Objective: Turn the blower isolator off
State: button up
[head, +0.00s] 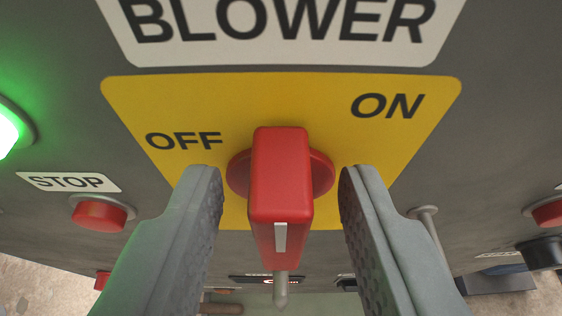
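The blower isolator is a red rotary handle (280,180) on a round red base, set on a yellow plate (130,100) under a white BLOWER label (280,52). OFF is printed at the handle's upper left and ON at its upper right. The handle's grip runs up and down in the picture, with a white mark on its lower end; it is lined up with neither word. My gripper (280,172) is open, one grey finger on each side of the handle. A clear gap shows between each finger and the handle.
A lit green lamp (8,130) is at the left edge. A red button (100,214) sits under a STOP label (68,182) left of my gripper. A grey lever (280,291) shows below the handle. Another red button (549,213) and a black knob (542,252) are at right.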

jog(key=shift+w, duration=0.1)
grip_shut()
jog(key=shift+a+f, duration=0.1)
dwell(0.3)
jog(key=n+t+h, duration=0.1)
jog(key=n+h, duration=0.1)
jog(key=n, duration=0.2)
jog(key=a+f+n+h, duration=0.1)
jog(key=n+h, duration=0.1)
jog(key=n, duration=0.3)
jog(key=a+f+n+t+h, duration=0.1)
jog(key=n+h, duration=0.2)
jog(key=n, duration=0.1)
jog(key=shift+w+a+f+t, duration=0.1)
jog(key=shift+a+f+t, duration=0.1)
jog(key=shift+t, duration=0.1)
dwell(0.3)
jog(key=shift+d+n, duration=0.1)
jog(key=shift+n, duration=0.3)
